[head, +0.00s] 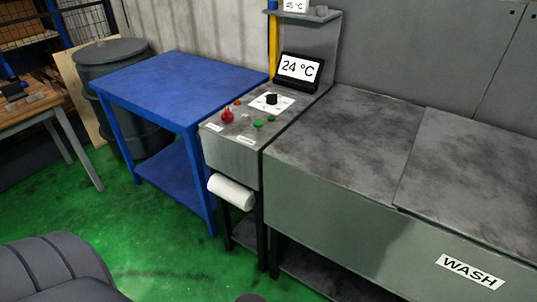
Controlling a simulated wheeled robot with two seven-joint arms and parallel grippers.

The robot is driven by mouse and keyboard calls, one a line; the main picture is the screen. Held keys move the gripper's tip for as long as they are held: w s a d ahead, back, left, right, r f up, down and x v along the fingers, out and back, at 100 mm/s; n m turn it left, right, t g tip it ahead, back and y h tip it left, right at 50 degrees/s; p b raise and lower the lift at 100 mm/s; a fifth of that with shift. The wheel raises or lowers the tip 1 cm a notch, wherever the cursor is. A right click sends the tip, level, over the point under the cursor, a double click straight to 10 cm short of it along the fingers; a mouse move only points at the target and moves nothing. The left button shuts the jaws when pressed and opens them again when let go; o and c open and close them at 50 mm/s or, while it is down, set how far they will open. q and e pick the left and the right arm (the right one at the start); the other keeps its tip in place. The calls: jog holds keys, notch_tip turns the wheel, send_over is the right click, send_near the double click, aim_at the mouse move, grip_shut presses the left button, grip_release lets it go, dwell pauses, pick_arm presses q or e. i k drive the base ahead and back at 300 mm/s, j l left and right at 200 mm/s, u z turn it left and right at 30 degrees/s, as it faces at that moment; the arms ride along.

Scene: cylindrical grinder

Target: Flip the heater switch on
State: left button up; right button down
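A grey metal control panel (240,142) stands in the middle between a blue table and a grey washing machine. On its top are a red knob or switch (227,116) at the left, a black rotary knob (271,99) on a white label plate, and green buttons (258,123). A small orange-red light or button (237,102) sits near the red knob. The labels are too small to read, so I cannot tell which control is the heater switch or how it is set. A display (299,70) behind reads 24 °C.
The blue table (165,85) is bare. The washing machine (345,150), marked WASH, fills the right. A white paper roll (231,191) hangs on the panel's front. A sign at the top (295,5) seems to read 45 °C.

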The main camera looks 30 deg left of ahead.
aim_at(227, 116)
jog(key=u, duration=1.25)
